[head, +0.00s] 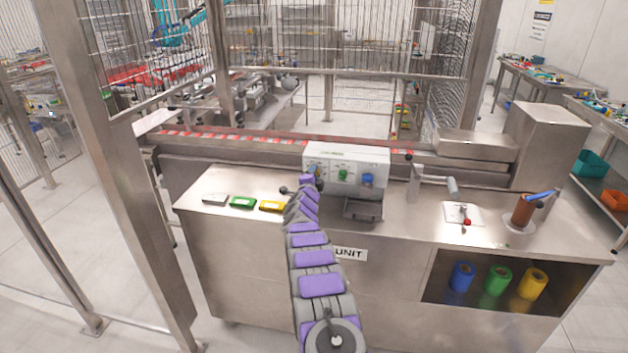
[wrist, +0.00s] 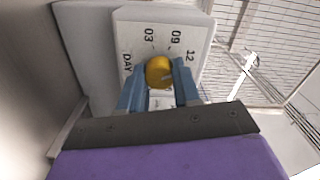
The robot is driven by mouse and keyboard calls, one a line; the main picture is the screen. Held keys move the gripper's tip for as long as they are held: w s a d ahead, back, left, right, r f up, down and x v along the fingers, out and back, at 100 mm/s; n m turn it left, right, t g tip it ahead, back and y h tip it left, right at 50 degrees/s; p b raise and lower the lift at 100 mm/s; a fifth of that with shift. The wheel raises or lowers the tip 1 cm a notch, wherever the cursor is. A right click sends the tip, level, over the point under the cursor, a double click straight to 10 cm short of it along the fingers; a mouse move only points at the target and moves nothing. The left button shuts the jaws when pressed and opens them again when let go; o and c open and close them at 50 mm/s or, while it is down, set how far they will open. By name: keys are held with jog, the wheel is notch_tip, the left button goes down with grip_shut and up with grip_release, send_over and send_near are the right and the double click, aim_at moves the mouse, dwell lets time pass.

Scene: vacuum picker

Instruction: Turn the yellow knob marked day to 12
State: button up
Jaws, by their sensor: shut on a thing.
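The yellow knob (wrist: 160,72) sits on a white panel face (wrist: 137,30) with the printed marks DAY, 03, 09 and 12 around it. In the wrist view the panel appears turned on its side. My gripper (wrist: 160,84) has its blue fingers on both sides of the knob, shut on it. I cannot tell exactly which mark the knob points to. In the head view the white coding unit (head: 346,153) stands on the steel bench, with a green knob (head: 343,174) and a blue knob (head: 367,179) showing. My arm hides the yellow knob there.
The steel bench (head: 420,222) carries green (head: 243,202) and yellow (head: 271,206) blocks left of my arm. A lever plate (head: 463,214) and a brown roll (head: 522,211) stand at right. A conveyor (head: 240,138) and mesh fence lie behind.

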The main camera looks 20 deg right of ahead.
jog(key=shift+f+m+b, duration=0.3)
jog(key=shift+m, duration=0.2)
jog(key=o, duration=0.7)
jog(key=shift+s, duration=0.1)
jog(key=o, duration=0.4)
jog(key=shift+r, duration=0.15)
jog(key=shift+c, duration=0.2)
jog(key=shift+s, duration=0.1)
jog(key=p+v, duration=0.1)
jog(key=v, duration=1.6)
